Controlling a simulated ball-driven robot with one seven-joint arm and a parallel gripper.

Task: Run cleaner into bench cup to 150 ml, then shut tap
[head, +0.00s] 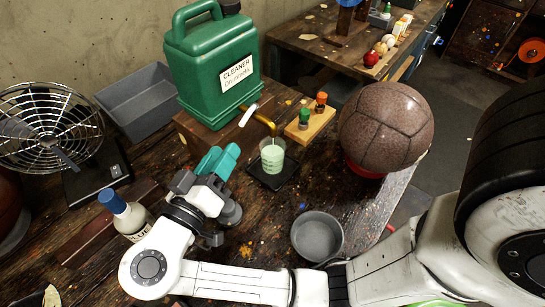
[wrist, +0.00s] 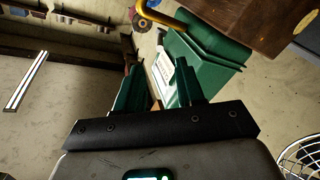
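The green cleaner canister (head: 212,62) stands on a wooden block; it also shows in the wrist view (wrist: 205,62). Its tap has a white lever (head: 249,114) and a brass-yellow spout (head: 265,123). The clear bench cup (head: 272,156) stands upright below the spout on a dark square pad (head: 274,178). It holds pale green liquid over much of its height; its marks are too small to read. I cannot tell whether liquid is running. My gripper (head: 219,160), with teal fingers, is left of the cup, apart from cup and lever. In the wrist view its fingers (wrist: 159,88) stand apart, empty.
A wooden rack (head: 310,127) with small bottles and a large brown leather ball (head: 386,125) stand right of the cup. A grey bowl (head: 317,236) is in front. A glue bottle (head: 128,215), a fan (head: 45,125) and a grey bin (head: 140,100) are at left.

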